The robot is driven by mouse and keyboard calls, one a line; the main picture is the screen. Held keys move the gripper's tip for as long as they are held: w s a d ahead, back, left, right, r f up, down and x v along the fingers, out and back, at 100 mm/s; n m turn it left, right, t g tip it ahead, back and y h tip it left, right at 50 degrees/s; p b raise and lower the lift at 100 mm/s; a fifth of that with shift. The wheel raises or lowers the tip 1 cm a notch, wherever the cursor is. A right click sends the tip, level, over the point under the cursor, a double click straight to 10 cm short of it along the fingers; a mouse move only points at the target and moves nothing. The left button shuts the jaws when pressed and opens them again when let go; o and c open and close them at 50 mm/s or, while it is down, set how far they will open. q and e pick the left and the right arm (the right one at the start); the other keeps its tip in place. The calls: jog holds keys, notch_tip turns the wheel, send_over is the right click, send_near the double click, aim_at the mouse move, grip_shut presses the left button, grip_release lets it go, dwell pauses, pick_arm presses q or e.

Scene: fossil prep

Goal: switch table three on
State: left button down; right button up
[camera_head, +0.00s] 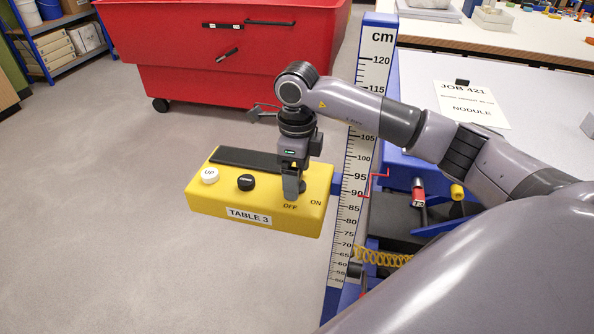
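The yellow TABLE 3 control box (275,213) is in the middle of the head view, beside the height scale. Its top carries a white UP button (209,175), a black button (246,182) and OFF and ON marks at the right end. My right gripper (293,192) points down over the OFF/ON end, with its fingertips at or just above the box top. The fingers overlap in this view, so their gap is hidden. They largely cover the switch, and its position cannot be told. My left gripper is out of view.
A blue post with a cm scale (342,225) stands right of the box. The grey worktable (540,150) bears a JOB 421 paper (471,104). A red wheeled bin (225,60) stands behind; the floor at left is clear.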

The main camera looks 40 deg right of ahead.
jog(key=shift+c, duration=0.3)
jog(key=c, duration=1)
